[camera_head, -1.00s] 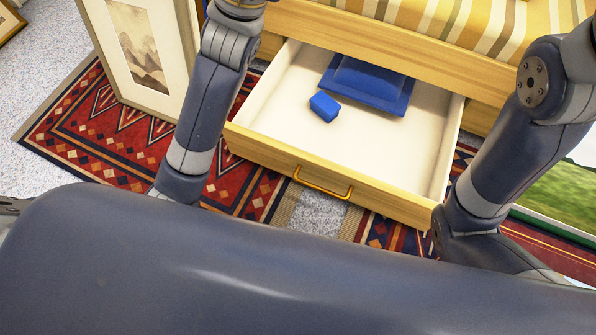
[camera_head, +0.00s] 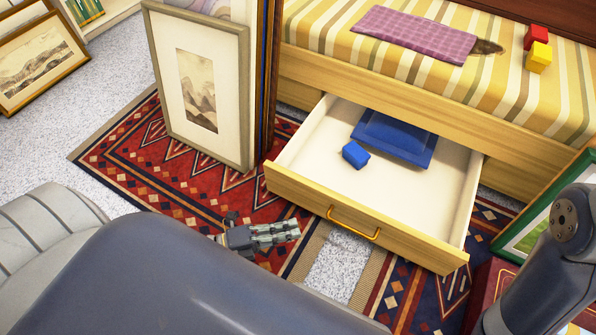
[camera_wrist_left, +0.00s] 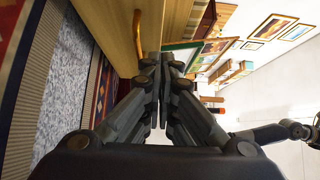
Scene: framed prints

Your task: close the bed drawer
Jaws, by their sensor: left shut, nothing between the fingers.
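The bed drawer (camera_head: 330,218) stands pulled out from under the bed, with a yellow bar handle (camera_head: 353,223) on its wooden front. Inside it lie a blue block (camera_head: 355,154) and a larger flat blue object (camera_head: 395,137) toward the back. My left gripper (camera_head: 298,231) is shut and empty, low in front of the drawer's left part and apart from it. In the left wrist view, the shut fingers (camera_wrist_left: 156,58) point forward, with the handle (camera_wrist_left: 138,38) and drawer front (camera_wrist_left: 165,25) just beyond at upper left. My right gripper is not in view; only part of its arm shows.
Framed prints (camera_head: 200,90) lean upright left of the drawer. A green-framed picture (camera_head: 530,225) stands at right. The bed (camera_head: 470,80) carries a purple cloth (camera_head: 415,33), a red block (camera_head: 536,36) and a yellow block (camera_head: 538,58). A patterned rug (camera_head: 180,180) lies below.

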